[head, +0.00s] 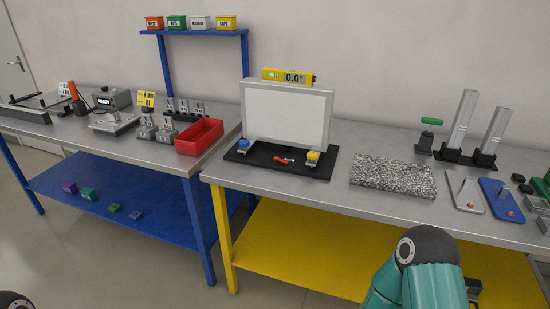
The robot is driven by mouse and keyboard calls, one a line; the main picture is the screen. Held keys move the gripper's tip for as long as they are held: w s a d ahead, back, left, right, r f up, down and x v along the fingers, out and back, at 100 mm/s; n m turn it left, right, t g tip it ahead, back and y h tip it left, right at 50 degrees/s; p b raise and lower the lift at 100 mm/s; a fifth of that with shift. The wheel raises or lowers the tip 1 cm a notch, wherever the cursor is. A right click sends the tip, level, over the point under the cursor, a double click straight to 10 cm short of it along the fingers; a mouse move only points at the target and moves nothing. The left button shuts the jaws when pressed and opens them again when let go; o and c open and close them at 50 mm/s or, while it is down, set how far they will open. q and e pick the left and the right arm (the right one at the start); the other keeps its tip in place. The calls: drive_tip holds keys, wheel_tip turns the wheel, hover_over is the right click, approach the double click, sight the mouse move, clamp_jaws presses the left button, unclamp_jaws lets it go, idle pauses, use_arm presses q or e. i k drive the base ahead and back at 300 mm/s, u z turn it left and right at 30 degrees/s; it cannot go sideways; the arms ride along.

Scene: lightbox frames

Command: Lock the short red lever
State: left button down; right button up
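The short red lever (285,160) is small and lies low at the front of the lightbox, on its black base (262,163). It points roughly sideways; its exact angle is too small to tell. The lightbox frame (285,113) stands upright with a blank pale panel. A blue knob (243,145) is at its left foot and a yellow knob (313,156) at its right foot. A teal link of my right arm shows at the bottom right, well in front of the lightbox. Neither gripper can be seen.
A speckled stone plate (393,177) lies right of the lightbox, with metal stands and a blue plate (501,199) farther right. A red bin (200,136) is on the left table. A yellow level (287,76) sits on top of the frame. The table edge before the lightbox is clear.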

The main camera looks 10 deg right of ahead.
sight(277, 159)
drive_tip(key=u, duration=0.05)
drive_tip(key=i, duration=1)
drive_tip(key=z, duration=0.05)
